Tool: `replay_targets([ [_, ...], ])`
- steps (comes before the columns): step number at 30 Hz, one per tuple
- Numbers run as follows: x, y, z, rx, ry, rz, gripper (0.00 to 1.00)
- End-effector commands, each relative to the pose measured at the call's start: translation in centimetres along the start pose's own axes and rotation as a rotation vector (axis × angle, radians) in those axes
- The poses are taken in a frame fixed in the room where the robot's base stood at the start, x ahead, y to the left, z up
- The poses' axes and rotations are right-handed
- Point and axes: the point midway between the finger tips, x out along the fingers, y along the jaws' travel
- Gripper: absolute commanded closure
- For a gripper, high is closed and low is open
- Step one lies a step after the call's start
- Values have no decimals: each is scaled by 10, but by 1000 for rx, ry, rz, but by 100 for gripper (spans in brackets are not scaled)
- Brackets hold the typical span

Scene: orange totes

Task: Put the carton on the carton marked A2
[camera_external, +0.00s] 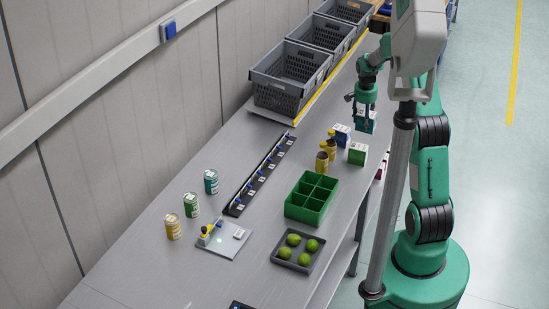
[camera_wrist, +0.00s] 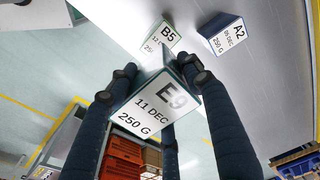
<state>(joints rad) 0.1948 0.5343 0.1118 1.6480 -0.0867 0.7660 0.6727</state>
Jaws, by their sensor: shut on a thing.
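My gripper (camera_external: 366,97) is shut on a teal-edged carton (camera_external: 364,119), whose label reads E9, 11 DEC, 250 G. In the wrist view the fingers (camera_wrist: 157,76) press on both sides of this carton (camera_wrist: 155,108). The carton marked A2 (camera_wrist: 226,36) has blue sides and stands on the table, apart from the held one. The blue carton (camera_external: 341,135) in the external view appears to be it, below and left of my gripper. Its label is too small to read there.
A green carton (camera_external: 357,154), apparently B5 (camera_wrist: 161,37), stands close to the blue one. Brown-yellow bottles (camera_external: 324,157) stand just left. A green divided box (camera_external: 312,197) and a tray of green fruit (camera_external: 298,250) are nearer. Grey crates (camera_external: 290,78) line the back.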

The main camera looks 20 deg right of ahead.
Motion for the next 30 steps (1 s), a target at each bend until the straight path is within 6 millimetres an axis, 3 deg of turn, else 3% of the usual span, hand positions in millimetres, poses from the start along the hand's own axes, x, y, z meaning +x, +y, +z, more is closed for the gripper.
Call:
replay_targets([
  [7,-9,-19,28,-11,-56,-1,100],
  [9,12,-17,29,-9,-67,1,100],
  [15,37,-18,31,-9,-86,-1,100],
  [30,45,-18,31,-10,-93,-1,100],
])
